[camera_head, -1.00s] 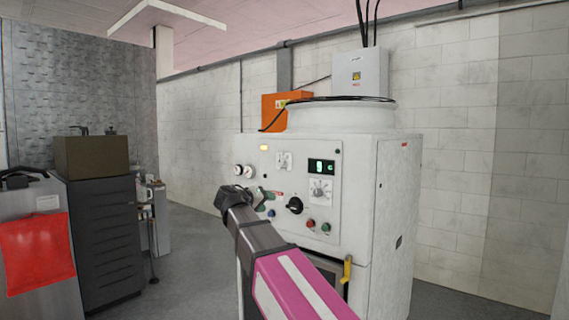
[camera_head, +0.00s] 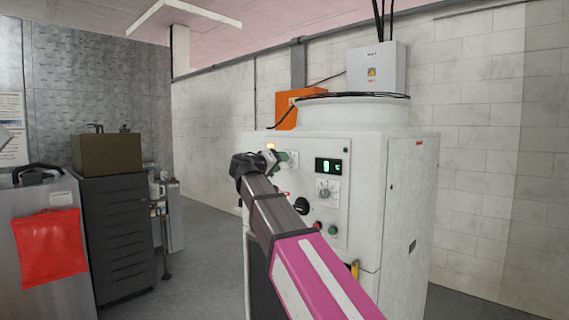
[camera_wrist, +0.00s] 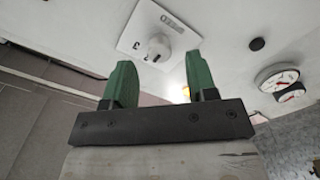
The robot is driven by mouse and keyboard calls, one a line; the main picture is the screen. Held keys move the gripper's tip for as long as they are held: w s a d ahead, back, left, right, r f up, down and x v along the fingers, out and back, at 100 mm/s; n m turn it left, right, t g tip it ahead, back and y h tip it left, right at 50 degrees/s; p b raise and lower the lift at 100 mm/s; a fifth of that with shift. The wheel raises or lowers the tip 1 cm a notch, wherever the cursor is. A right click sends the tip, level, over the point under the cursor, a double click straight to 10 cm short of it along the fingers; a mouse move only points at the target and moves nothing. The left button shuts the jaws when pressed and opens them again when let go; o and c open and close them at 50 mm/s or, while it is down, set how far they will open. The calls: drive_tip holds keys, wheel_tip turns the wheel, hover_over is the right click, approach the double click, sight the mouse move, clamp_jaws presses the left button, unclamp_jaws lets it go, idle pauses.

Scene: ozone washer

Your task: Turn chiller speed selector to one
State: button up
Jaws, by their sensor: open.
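A white selector knob (camera_wrist: 160,47) sits on a square white plate (camera_wrist: 138,30) with dark numerals, which are hard to read in full. In the wrist view the knob lies ahead of my gripper (camera_wrist: 159,78), between the lines of its two green fingers, which are open and empty. A gap shows between fingertips and knob. In the head view my gripper (camera_head: 279,158) is at the upper left of the machine's panel, and only the right part of the selector plate (camera_head: 293,159) shows past it. The knob itself is hidden there.
The white machine (camera_head: 405,190) also carries a lit display (camera_head: 329,166), a second selector (camera_head: 326,190), a black rotary knob (camera_head: 302,206) and push buttons. Two gauges (camera_wrist: 283,78) sit right of the fingers in the wrist view. Dark cabinets (camera_head: 112,235) stand at left.

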drive_tip(key=shift+x, duration=1.5)
drive_tip(key=c, duration=0.9)
drive_tip(key=shift+n, duration=4.5)
